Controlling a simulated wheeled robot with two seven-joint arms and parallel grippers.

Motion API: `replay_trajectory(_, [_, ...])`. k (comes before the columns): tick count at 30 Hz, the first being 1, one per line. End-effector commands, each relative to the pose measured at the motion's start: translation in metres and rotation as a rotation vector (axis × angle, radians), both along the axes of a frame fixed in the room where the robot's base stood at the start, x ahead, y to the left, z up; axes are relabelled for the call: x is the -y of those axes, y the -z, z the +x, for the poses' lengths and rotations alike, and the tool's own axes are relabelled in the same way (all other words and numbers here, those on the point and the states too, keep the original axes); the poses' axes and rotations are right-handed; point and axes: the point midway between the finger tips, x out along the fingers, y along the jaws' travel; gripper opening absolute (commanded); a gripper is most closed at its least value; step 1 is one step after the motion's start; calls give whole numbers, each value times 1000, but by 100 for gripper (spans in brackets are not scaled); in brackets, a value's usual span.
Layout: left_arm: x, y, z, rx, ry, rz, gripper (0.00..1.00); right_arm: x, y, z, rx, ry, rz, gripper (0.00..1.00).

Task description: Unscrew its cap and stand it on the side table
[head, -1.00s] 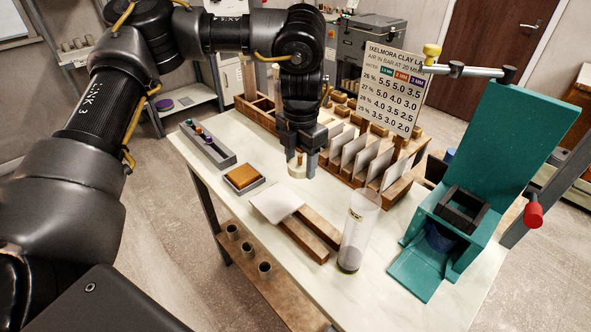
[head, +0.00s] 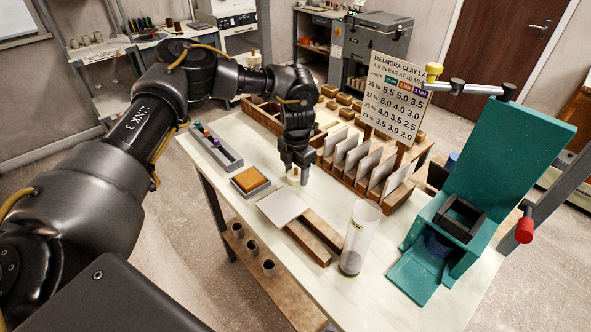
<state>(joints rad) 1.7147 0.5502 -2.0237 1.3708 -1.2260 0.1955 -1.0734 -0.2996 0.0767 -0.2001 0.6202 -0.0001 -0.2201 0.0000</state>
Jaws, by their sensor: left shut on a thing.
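My left gripper (head: 296,178) points down over the white table (head: 375,300). It is shut on a small pale, round piece (head: 292,178) with a tan part, mostly hidden between the fingers. The piece is at or just above the table top; I cannot tell if it touches. A clear upright tube (head: 359,238) with dark matter at its bottom stands to the right and nearer. I cannot tell whether the held piece is a cap. My right gripper is out of view.
A pale square tile (head: 282,207) and wooden bars (head: 310,243) lie nearer. An orange block (head: 250,179) and a grey rack (head: 216,147) are to the left. A wooden rack of tiles (head: 384,178) and a teal press (head: 500,180) stand to the right.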

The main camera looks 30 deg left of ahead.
Motion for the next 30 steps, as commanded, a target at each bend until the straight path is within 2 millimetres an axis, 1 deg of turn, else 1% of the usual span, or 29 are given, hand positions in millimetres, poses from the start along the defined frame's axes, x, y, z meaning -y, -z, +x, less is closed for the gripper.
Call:
replay_trajectory(1, [-1, 2, 0, -2, -1, 2, 24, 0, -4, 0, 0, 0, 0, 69])
replay_trajectory(2, [-1, 4, 0, 0, -1, 1, 24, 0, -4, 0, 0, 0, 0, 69])
replay_trajectory(14, [0, 11, 0, 0, -2, 1, 24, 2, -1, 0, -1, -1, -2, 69])
replay_trajectory(15, [0, 9, 0, 1, -2, 1, 56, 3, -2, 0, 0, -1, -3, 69])
replay_trajectory(19, [0, 9, 0, 1, -2, 1, 73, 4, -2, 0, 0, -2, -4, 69])
replay_trajectory(26, [0, 9, 0, 1, -2, 1, 73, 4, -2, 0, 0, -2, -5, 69])
replay_trajectory(30, [0, 3, 1, 3, -1, 0, 73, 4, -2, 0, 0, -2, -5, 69])
